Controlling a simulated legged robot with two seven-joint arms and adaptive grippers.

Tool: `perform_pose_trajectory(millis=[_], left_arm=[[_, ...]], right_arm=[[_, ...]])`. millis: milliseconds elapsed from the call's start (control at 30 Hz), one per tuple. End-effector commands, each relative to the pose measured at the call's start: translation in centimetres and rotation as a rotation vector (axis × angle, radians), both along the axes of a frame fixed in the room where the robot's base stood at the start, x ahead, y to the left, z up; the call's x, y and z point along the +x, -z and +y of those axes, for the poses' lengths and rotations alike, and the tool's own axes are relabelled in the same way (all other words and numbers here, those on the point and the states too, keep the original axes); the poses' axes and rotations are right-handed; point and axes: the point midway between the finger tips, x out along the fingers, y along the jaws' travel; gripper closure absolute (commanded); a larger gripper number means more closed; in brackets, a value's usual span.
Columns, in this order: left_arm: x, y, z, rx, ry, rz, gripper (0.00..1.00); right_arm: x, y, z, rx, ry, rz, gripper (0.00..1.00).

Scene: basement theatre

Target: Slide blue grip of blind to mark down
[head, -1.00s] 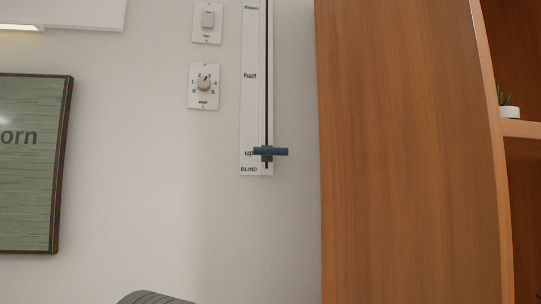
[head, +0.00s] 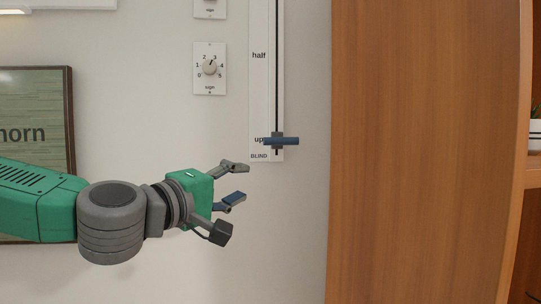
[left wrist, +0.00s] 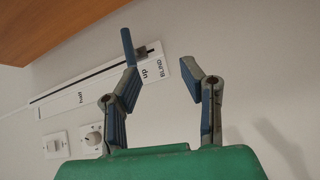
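The blue grip (head: 281,141) is a short horizontal bar on the slot of the white blind panel (head: 262,100). It sits at the "up" mark near the panel's bottom. The "half" mark is higher, and the "down" mark is out of the head view now. My left gripper (head: 240,184) is open and empty, below and left of the grip, apart from it. In the left wrist view the blue grip (left wrist: 128,46) appears beyond the fingers of my open gripper (left wrist: 160,85), near its left finger. My right gripper is not in view.
A dial (head: 209,68) is on the wall left of the panel, with a partly cut-off switch plate above it. A wooden cabinet (head: 420,150) stands close on the right. A framed picture (head: 40,110) hangs at left.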

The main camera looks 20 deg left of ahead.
Motion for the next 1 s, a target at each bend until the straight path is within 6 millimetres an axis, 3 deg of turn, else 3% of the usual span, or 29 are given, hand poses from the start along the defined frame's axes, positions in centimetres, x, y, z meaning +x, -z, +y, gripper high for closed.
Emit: perform_pose_trajectory(millis=[33,167,367,800,1000], left_arm=[[-0.4,-2.5,0.7,-0.036,-0.009,-0.033,0.64],[-0.8,-4.9,1.4,-0.078,-0.020,-0.073,0.64],[1.3,-5.2,0.9,-0.077,-0.021,-0.073,0.64],[9.8,-6.5,-1.1,-0.078,-0.021,-0.074,0.64],[11.8,-6.8,-1.6,-0.080,-0.021,-0.075,0.64]], right_arm=[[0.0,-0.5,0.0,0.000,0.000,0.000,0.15],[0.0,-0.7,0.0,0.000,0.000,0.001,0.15],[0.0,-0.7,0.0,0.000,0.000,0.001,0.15],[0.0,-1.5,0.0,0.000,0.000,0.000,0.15],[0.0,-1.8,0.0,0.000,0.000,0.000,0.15]])
